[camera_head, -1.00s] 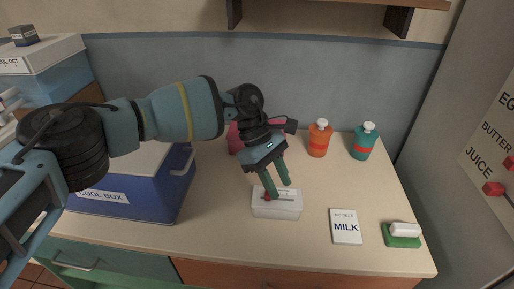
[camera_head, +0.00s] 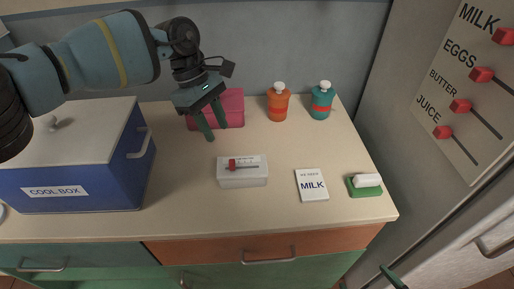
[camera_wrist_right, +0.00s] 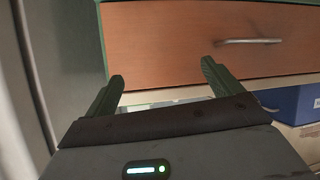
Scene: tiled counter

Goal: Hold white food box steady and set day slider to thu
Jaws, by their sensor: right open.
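The white food box (camera_head: 243,181) sits on the counter in the middle of the head view. Its lid has a slot with a red slider knob (camera_head: 232,165) towards the slot's left end. The day marks are too small to read. My left gripper (camera_head: 217,132) is above and behind the box, to its upper left, apart from it. Its two fingers are spread and empty. My right gripper (camera_wrist_right: 163,70) is open and empty in the right wrist view, facing a drawer front. Only a green finger tip (camera_head: 393,277) of it shows at the head view's bottom edge.
A blue cool box (camera_head: 100,188) stands left and a pink box (camera_head: 230,108) behind. Orange (camera_head: 278,104) and teal (camera_head: 321,102) bottles stand at the back. A milk card (camera_head: 312,186) and green sponge tray (camera_head: 364,191) lie right. A board with red sliders (camera_head: 460,106) is far right.

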